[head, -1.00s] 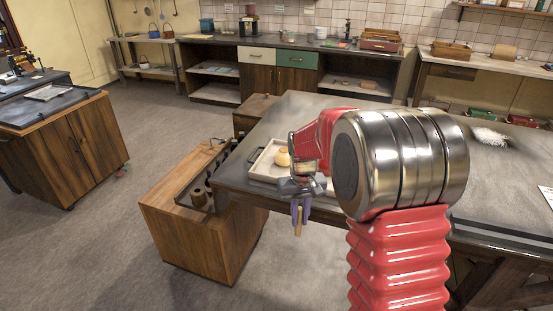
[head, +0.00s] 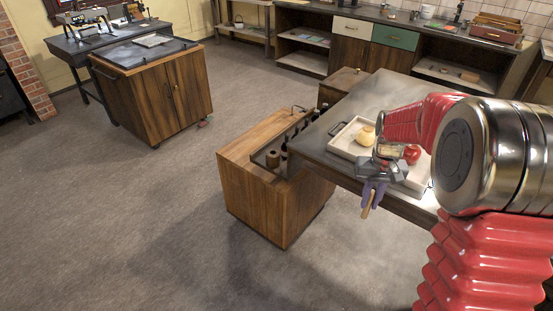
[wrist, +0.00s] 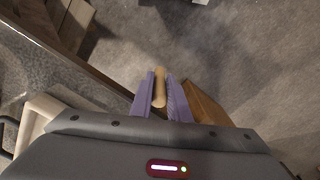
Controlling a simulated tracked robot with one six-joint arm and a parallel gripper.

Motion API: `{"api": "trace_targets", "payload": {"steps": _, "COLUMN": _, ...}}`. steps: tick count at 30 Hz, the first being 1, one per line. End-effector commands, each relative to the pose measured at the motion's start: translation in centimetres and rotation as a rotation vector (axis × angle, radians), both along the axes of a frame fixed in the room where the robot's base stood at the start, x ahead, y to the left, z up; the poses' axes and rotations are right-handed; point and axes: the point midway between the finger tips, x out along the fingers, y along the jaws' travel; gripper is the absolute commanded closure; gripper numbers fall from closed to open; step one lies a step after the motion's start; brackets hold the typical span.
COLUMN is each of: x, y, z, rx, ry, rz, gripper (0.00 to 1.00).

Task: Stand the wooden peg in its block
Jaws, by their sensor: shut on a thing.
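My gripper (head: 373,192), with purple fingers, is shut on the wooden peg (head: 367,207) in the head view. The pale peg points down, slightly tilted, past the front edge of the dark table, over open floor. In the wrist view the peg (wrist: 158,87) sits between the two purple fingers (wrist: 161,97), its rounded end sticking out. I cannot make out a block for the peg with certainty in either view.
A wooden cabinet (head: 250,200) left of the table carries a dark tray with bottles and a brown round piece (head: 273,159). Open floor (head: 130,215) lies left.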

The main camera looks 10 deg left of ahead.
Motion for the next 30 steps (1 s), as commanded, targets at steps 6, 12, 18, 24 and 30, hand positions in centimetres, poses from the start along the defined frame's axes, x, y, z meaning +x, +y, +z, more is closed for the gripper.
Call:
{"api": "trace_targets", "payload": {"steps": 6, "x": 0.0, "y": 0.0, "z": 0.0, "rx": 0.000, "ry": 0.000, "rz": 0.000, "gripper": 1.00}}
{"api": "trace_targets", "payload": {"steps": 12, "x": 0.0, "y": 0.0, "z": 0.0, "rx": 0.000, "ry": 0.000, "rz": 0.000, "gripper": 1.00}}
{"api": "trace_targets", "payload": {"steps": 18, "x": 0.0, "y": 1.5, "z": 0.0, "rx": 0.000, "ry": 0.000, "rz": 0.003, "gripper": 1.00}}
{"api": "trace_targets", "payload": {"steps": 24, "x": 0.0, "y": 2.8, "z": 0.0, "rx": 0.000, "ry": 0.000, "rz": 0.001, "gripper": 1.00}}
{"api": "trace_targets", "payload": {"steps": 30, "x": 0.0, "y": 2.7, "z": 0.0, "rx": 0.000, "ry": 0.000, "rz": 0.001, "gripper": 1.00}}
